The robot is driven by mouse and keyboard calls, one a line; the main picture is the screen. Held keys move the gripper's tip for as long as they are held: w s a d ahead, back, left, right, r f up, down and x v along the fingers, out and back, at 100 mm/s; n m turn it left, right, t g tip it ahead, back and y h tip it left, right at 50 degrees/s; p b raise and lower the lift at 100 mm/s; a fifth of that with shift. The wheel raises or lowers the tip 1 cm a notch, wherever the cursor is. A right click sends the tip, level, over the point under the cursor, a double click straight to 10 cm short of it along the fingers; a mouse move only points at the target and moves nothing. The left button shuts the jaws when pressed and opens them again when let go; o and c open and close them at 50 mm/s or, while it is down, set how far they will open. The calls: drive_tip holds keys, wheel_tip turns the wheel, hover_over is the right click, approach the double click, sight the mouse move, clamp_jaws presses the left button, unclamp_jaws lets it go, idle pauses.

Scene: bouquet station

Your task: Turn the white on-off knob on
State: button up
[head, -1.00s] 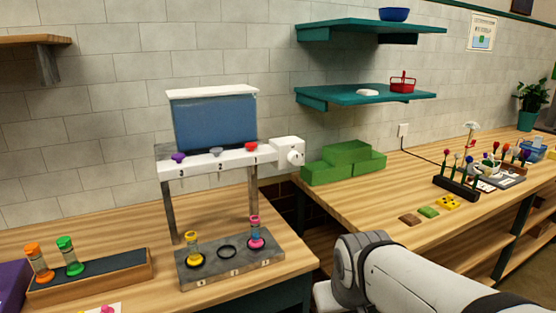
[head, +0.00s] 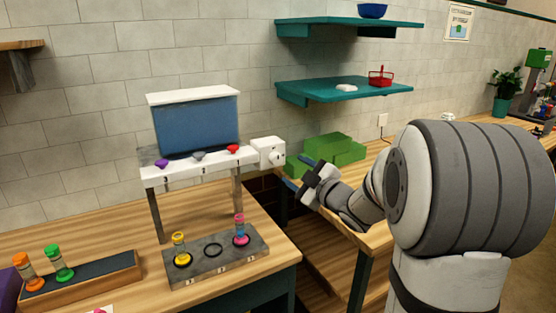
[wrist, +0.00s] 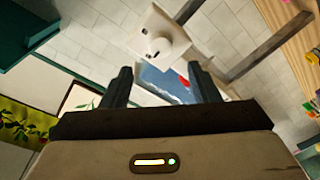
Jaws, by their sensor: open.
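The white on-off knob (head: 278,157) sits on the side of a white box (head: 264,150) at the right end of the dispenser's white rail. In the wrist view the knob (wrist: 158,49) shows on the white box, beyond the fingertips and roughly centred between them. Its on or off setting cannot be told. My gripper (head: 299,172) is open and empty, a short way right of the knob and apart from it. Its two dark fingers (wrist: 160,72) are spread in the wrist view.
The dispenser's blue tank (head: 197,125) stands above three coloured valves. Its grey base (head: 225,268) holds yellow and pink vials. Green boxes (head: 333,149) lie behind my gripper. A teal shelf (head: 340,90) is above. A gap separates the two wooden counters.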

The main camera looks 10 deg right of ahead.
sight(278, 160)
drive_tip(key=p+x, duration=0.2)
drive_tip(key=x, duration=0.5)
drive_tip(key=shift+w+a, duration=0.1)
drive_tip(key=shift+w, duration=0.1)
